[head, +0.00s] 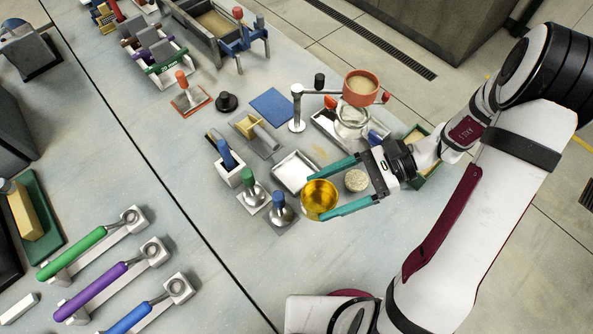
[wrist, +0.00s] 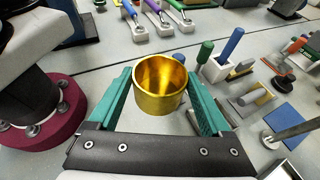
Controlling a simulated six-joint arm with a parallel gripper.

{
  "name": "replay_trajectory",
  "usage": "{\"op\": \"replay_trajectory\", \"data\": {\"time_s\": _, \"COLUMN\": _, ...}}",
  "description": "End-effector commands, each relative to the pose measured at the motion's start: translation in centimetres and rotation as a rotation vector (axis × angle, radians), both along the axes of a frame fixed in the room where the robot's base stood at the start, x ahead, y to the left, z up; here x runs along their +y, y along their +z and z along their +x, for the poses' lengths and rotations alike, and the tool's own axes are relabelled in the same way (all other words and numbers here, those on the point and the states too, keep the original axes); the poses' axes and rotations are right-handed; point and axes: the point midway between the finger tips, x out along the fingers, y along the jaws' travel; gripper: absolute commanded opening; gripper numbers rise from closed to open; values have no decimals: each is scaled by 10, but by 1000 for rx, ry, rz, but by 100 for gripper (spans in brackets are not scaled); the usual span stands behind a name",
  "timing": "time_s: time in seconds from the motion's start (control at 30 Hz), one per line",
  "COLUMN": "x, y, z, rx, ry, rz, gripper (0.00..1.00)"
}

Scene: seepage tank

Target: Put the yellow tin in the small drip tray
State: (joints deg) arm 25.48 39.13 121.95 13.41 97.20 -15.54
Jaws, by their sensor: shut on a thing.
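The yellow tin (head: 319,200) is an open, shiny gold cup. My gripper (head: 314,193) is shut on it, with one teal finger on each side. In the wrist view the tin (wrist: 157,104) sits upright between the fingers (wrist: 158,78), with its empty inside showing. A small square pale metal tray (head: 292,168), which looks like the small drip tray, lies just beyond the tin in the head view. The upper finger covers part of its near edge. I cannot tell how high the tin is above the table.
Tampers with green (head: 248,184) and blue (head: 278,197) knobs stand left of the tin. A round speckled disc (head: 356,180) lies under my gripper. A larger tray (head: 326,119) and a stand with an orange bowl (head: 361,88) are behind.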

Motion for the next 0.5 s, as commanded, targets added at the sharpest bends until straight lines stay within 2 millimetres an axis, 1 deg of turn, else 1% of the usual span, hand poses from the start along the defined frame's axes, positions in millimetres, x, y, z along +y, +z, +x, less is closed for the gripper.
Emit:
{"op": "replay_trajectory", "data": {"time_s": 0.03, "x": -3, "y": 2, "z": 14, "rx": -1, "ry": -137, "rz": 0, "gripper": 26}}
{"op": "replay_trajectory", "data": {"time_s": 0.1, "x": -10, "y": 4, "z": 34, "rx": 0, "ry": -334, "rz": -1, "gripper": 26}}
{"op": "replay_trajectory", "data": {"time_s": 0.2, "x": -27, "y": 5, "z": 58, "rx": 0, "ry": -580, "rz": -1, "gripper": 26}}
{"op": "replay_trajectory", "data": {"time_s": 0.3, "x": -44, "y": 4, "z": 73, "rx": 0, "ry": -764, "rz": -1, "gripper": 26}}
{"op": "replay_trajectory", "data": {"time_s": 0.4, "x": -55, "y": 2, "z": 81, "rx": 0, "ry": -869, "rz": -1, "gripper": 26}}
{"op": "replay_trajectory", "data": {"time_s": 0.47, "x": -51, "y": -2, "z": 84, "rx": 2, "ry": -893, "rz": 2, "gripper": 26}}
{"op": "replay_trajectory", "data": {"time_s": 0.5, "x": -42, "y": -7, "z": 87, "rx": 2, "ry": -895, "rz": 1, "gripper": 26}}
